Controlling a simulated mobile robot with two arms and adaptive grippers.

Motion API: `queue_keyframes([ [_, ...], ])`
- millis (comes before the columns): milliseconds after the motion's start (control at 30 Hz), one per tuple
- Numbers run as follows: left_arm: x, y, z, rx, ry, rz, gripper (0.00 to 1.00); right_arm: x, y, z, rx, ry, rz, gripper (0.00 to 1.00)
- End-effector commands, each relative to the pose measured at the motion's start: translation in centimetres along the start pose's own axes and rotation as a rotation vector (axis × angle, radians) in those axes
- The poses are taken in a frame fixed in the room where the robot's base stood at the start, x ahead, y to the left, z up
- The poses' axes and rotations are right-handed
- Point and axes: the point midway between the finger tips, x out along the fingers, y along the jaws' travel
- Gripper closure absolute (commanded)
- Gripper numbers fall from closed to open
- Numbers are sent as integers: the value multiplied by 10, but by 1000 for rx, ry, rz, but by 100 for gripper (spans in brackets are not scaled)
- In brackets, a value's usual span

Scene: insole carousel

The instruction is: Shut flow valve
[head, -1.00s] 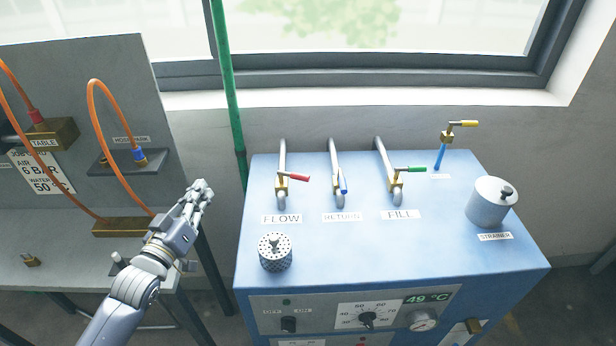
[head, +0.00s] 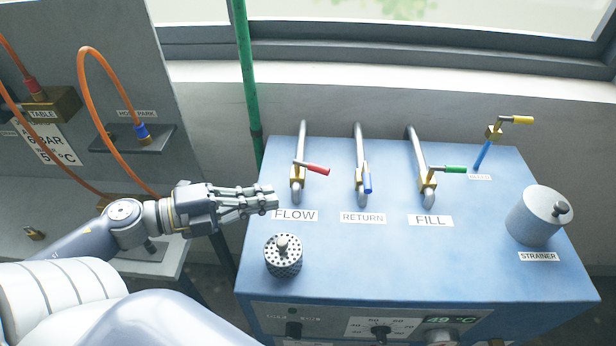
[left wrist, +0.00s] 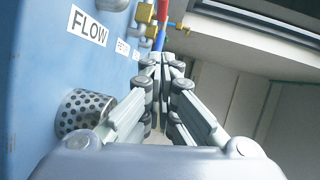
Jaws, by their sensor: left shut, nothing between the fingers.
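The flow valve has a red lever (head: 312,168) on a brass body over a grey pipe, above the FLOW label (head: 295,216). The lever points to the right, across its pipe. My left gripper (head: 272,199) is shut and empty, just left of the FLOW label and below and left of the valve. In the left wrist view the shut fingers (left wrist: 166,62) point towards the valves, with the FLOW label (left wrist: 87,27) to their left. Part of a red lever (left wrist: 162,10) shows beyond the fingertips. My right gripper is not in view.
The return valve's blue lever (head: 367,183) points down along its pipe. The fill valve's green lever (head: 447,169) points right. A perforated metal cup (head: 283,262) stands below the FLOW label. A green vertical pipe (head: 247,80) stands behind the blue cabinet's left side.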

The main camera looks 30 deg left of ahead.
Motion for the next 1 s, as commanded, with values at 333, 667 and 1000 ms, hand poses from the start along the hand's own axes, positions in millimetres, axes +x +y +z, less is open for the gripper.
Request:
queue_keyframes([
  [333,48,-2,1,1,0,-3,100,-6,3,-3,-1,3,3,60],
  [667,81,-2,11,0,-5,-4,100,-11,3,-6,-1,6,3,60],
  [1000,98,-1,27,-3,-3,-3,100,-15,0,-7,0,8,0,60],
])
